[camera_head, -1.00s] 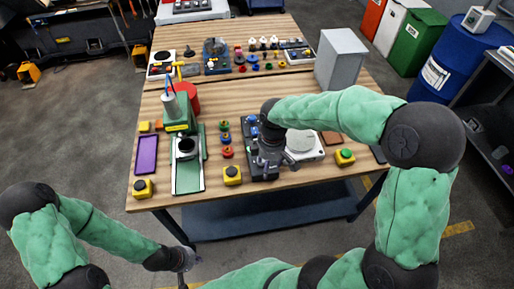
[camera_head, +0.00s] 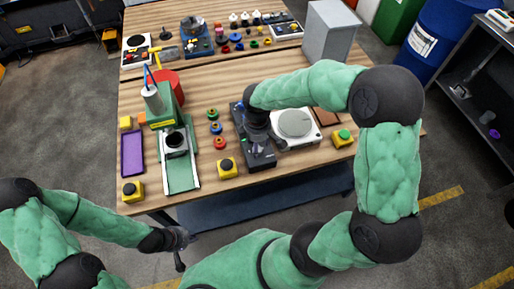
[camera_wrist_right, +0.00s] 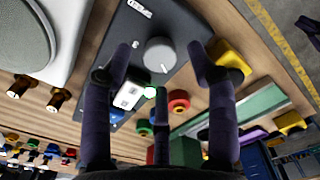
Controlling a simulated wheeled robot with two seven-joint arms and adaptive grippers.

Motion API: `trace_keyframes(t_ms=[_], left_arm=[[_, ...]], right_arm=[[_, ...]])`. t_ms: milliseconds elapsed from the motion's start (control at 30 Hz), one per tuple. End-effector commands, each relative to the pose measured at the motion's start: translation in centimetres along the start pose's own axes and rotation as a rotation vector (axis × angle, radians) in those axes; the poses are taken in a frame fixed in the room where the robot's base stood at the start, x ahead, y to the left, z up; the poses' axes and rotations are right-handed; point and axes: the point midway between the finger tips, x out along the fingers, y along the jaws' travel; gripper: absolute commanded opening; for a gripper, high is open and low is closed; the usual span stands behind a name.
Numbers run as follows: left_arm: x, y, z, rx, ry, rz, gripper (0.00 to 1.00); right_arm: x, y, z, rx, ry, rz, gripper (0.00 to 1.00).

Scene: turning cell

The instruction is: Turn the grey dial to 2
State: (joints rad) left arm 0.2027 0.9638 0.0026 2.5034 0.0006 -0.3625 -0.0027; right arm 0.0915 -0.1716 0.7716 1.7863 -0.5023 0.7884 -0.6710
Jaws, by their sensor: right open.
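The grey dial (camera_wrist_right: 160,54) is a round knob on a dark control panel (camera_wrist_right: 172,18) in the right wrist view. A small light mark shows on its rim. My right gripper (camera_wrist_right: 163,62) is open, its dark fingers spread on either side of the dial; I cannot tell whether any touches it. In the head view the panel (camera_head: 262,161) lies under my right gripper (camera_head: 258,132), which hides the dial. A white label (camera_wrist_right: 139,8) on the panel is too small to read. My left gripper (camera_head: 182,247) hangs in front of the table, away from the panel; its jaws are unclear.
A white unit with a round grey plate (camera_head: 294,123) stands right of the panel. Yellow button boxes (camera_head: 227,168) line the front edge. A green machine (camera_head: 181,173) stands left, with coloured rings (camera_head: 219,142) between. A grey cabinet (camera_head: 328,35) stands behind.

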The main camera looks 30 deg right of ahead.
Motion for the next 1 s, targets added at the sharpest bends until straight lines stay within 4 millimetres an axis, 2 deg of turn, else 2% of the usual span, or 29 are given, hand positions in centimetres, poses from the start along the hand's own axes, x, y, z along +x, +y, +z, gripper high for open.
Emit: trace_keyframes(t_ms=[33, 200, 533, 567, 700, 767, 1000], left_arm=[[0.2, -0.1, 0.0, 0.0, 0.0, 0.0, 0.0], [0.5, -0.2, 0.0, 0.0, 0.0, 0.0, 0.0], [0.5, -0.2, 0.0, 0.0, 0.0, 0.0, 0.0], [0.5, -0.2, 0.0, 0.0, 0.0, 0.0, 0.0], [0.5, -0.2, 0.0, 0.0, 0.0, 0.0, 0.0], [0.5, -0.2, 0.0, 0.0, 0.0, 0.0, 0.0], [0.5, -0.2, 0.0, 0.0, 0.0, 0.0, 0.0]], right_arm=[[0.8, 0.0, 0.0, 0.001, -0.001, -0.002, 0.58], [2.1, 0.0, 0.0, 0.002, 0.0, -0.001, 0.58], [2.3, 0.0, 0.0, 0.001, 0.001, 0.0, 0.58], [2.3, 0.0, 0.0, 0.001, 0.001, 0.0, 0.56], [2.3, 0.0, 0.0, 0.001, 0.001, 0.0, 0.16], [2.3, 0.0, 0.0, 0.001, 0.001, 0.0, 0.02], [2.3, 0.0, 0.0, 0.009, 0.001, 0.0, 0.02]])
